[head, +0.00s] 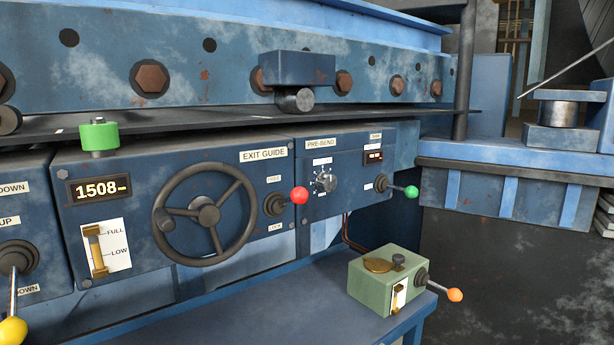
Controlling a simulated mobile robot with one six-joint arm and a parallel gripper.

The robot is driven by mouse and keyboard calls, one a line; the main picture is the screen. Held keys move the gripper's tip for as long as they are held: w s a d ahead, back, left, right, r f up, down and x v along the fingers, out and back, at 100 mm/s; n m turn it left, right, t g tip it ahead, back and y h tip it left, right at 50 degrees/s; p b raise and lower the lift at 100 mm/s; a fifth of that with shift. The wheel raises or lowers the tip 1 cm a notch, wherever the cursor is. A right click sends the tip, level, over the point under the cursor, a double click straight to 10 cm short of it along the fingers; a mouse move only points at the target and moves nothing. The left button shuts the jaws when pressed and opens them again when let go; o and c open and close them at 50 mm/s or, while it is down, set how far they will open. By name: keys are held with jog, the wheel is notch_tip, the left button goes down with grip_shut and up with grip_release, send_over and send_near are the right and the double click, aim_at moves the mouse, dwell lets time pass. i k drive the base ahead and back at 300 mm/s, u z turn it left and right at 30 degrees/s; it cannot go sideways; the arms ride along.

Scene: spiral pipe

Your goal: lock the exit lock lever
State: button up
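The exit lock lever is the short lever with a red ball knob (299,195) at the right end of the EXIT GUIDE panel (120,215). Its dark round pivot (273,204) sits between a FREE label (274,179) above and a LOCK label (275,227) below. The lever sticks out to the right and slightly up in the picture; I cannot tell for sure which setting it is at. My gripper is not in view.
A dark handwheel (205,214) stands just left of the lever. A green-knobbed lever (411,192) is on the PRE-BEND panel to the right. A green box (372,289) with an orange-knobbed lever (454,295) sits on the blue bench below. A yellow-knobbed lever (12,331) is at lower left.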

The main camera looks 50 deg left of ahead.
aim_at(299, 194)
jog(key=u, duration=2.95)
jog(key=k, duration=0.6)
jog(key=u, duration=0.05)
jog(key=i, duration=0.6)
jog(key=u, duration=0.2)
